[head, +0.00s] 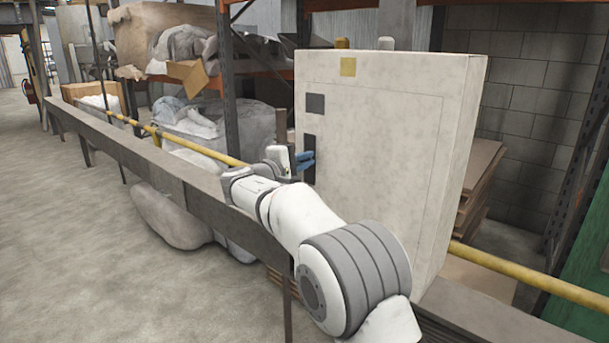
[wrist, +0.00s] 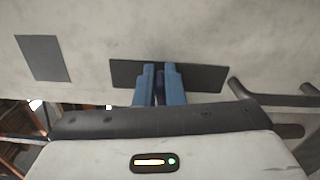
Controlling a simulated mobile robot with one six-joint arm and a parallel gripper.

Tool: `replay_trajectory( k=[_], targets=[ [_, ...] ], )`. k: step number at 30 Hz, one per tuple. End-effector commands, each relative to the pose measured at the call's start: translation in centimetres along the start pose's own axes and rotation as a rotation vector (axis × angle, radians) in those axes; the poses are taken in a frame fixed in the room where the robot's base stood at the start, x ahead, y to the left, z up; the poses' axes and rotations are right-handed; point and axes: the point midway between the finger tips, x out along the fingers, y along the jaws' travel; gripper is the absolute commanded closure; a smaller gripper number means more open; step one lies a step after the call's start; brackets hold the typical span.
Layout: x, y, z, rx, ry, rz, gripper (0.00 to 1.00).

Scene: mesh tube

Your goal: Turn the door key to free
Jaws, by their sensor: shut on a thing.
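The pale cabinet door (head: 385,150) faces me and looks closed. A dark lock plate (head: 309,143) is set near its left edge. It also shows in the wrist view (wrist: 205,79). My gripper (head: 308,160) is at this plate with its blue fingers pointing at the door. In the wrist view, my gripper (wrist: 160,72) is shut on a narrow dark piece, the key (wrist: 160,88), in front of the plate's middle. The fingers hide most of the key, and I cannot tell its turn angle.
A yellow rail (head: 205,150) and a long grey beam (head: 150,160) run past the cabinet. Stacked boards (head: 480,185) lie to its right. The floor at left is clear.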

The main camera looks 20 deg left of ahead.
Motion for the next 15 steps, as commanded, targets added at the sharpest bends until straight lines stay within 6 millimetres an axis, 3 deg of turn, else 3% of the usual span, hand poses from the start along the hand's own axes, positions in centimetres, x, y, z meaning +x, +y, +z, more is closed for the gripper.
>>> replay_trajectory(
  k=[15],
  targets=[
    [-0.03, -0.3, -0.05, 0.165, 0.0, -0.001, 1.0]
  ],
)
